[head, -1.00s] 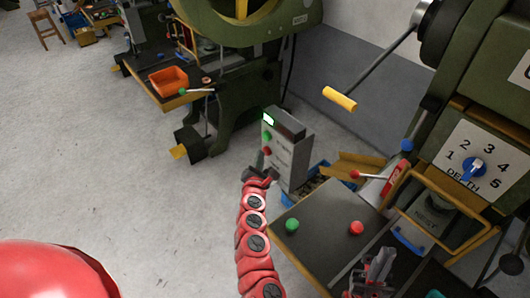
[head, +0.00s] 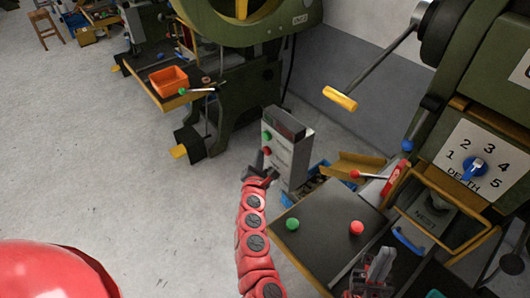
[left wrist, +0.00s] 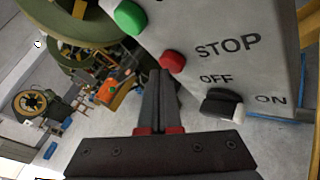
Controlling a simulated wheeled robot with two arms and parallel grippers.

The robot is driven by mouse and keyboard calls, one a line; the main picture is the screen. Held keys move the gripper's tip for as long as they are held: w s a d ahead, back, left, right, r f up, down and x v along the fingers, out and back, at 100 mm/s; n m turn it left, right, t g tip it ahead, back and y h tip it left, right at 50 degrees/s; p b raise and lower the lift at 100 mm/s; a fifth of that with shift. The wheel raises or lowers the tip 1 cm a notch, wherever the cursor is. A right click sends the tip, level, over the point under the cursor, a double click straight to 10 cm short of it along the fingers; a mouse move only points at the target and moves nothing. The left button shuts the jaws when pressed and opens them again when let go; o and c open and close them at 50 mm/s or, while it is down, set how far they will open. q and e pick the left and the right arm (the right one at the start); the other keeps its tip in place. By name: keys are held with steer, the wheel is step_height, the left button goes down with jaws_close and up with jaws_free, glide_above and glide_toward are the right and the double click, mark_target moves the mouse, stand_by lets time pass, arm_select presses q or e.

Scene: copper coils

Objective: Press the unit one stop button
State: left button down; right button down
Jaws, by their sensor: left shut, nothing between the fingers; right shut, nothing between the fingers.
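A grey control box (head: 291,155) stands upright beyond the near machine. The red button (head: 267,151) sits below a green button (head: 266,135) on its face. In the left wrist view the red button (left wrist: 172,62) is beside the word STOP, and the green button (left wrist: 130,17) is up and left. My left gripper (left wrist: 160,74) is shut and empty, its tips at the lower left edge of the red button; I cannot tell if they touch. In the head view my left gripper (head: 264,168) is just below that button. My right gripper (head: 376,266) is shut, low over the near machine.
A black OFF/ON switch (left wrist: 222,104) is below STOP. The near machine's table (head: 325,222) carries another green button (head: 292,224) and red button (head: 356,228). A yellow-handled lever (head: 340,98) juts out above. Floor to the left is clear.

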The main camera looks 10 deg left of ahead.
arm_select(q)
steer(key=shift+s+a, duration=0.25)
steer(key=shift+s, duration=0.15)
steer(key=shift+s+a, duration=0.1)
steer(key=s+a, duration=0.1)
steer(key=s, duration=0.1)
steer(key=s+a+b, duration=0.1)
steer(key=a, duration=0.1)
steer(key=shift+s, duration=0.4)
stand_by(0.6)
